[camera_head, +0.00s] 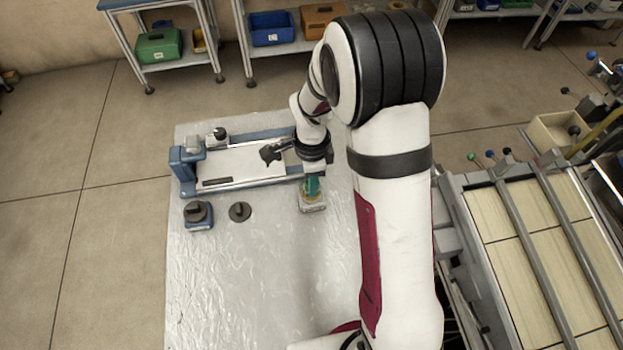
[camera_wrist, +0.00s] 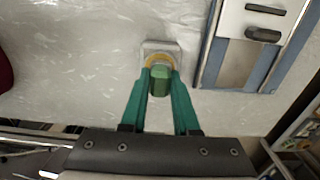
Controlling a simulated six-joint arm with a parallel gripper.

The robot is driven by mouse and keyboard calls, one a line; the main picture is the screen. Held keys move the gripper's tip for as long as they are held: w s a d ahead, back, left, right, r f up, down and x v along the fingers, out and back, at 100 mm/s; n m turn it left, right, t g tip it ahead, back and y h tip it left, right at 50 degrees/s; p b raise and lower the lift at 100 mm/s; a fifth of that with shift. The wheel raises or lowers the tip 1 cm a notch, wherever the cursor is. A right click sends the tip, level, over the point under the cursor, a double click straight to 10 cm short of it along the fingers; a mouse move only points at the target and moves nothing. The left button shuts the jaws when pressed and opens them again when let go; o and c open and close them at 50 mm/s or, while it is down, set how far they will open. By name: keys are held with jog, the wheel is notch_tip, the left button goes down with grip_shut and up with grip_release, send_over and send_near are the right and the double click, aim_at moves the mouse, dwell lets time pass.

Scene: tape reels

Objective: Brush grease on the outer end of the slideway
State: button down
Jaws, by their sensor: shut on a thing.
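My gripper (camera_wrist: 161,80) has green fingers, shut on a green handle (camera_wrist: 160,88), which looks like the brush's. In the wrist view the handle stands over a yellow ring on a square grey base (camera_wrist: 146,47), apparently the grease pot. The brush's bristles are hidden. The slideway has a blue frame and a white plate (camera_head: 237,164). It also shows at the upper right of the wrist view (camera_wrist: 211,68).
The silvery table (camera_head: 250,290) is clear in front. A slatted machine (camera_head: 530,230) stands at the right.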

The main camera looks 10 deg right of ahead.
jog(key=shift+f, duration=0.4)
dwell(0.9)
jog(key=shift+r, duration=3.55)
